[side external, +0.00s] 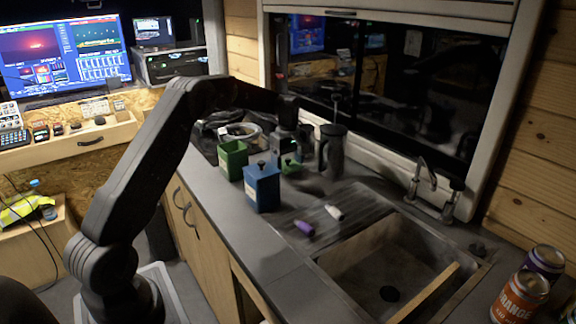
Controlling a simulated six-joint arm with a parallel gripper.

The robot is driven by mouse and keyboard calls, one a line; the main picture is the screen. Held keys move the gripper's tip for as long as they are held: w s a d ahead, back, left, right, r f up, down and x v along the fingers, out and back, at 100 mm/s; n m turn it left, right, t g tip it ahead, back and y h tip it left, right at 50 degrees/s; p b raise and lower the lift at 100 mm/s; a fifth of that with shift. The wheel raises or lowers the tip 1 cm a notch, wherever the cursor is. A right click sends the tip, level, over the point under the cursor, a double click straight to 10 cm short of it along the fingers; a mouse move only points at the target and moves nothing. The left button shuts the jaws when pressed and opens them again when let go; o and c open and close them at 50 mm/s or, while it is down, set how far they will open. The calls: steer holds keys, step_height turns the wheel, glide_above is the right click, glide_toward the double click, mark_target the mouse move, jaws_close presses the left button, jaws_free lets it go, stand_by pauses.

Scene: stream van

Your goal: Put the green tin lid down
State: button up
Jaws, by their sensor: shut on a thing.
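The green tin lid (290,167) is a small green piece at the bottom of my gripper (290,155). My gripper points down and is shut on the lid, over the dark counter. At this size I cannot tell whether the lid touches the counter. The open green tin (232,162) stands upright to the left of the lid. A blue tin (262,190) with a dark knob on top stands in front, between the green tin and the sink side.
A dark jug (332,152) stands close to the right of my gripper. Cans (521,297) stand at the right.

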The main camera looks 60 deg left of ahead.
steer(key=shift+f, duration=0.75)
steer(key=shift+f, duration=0.15)
steer(key=o, duration=0.8)
steer(key=shift+o, duration=0.2)
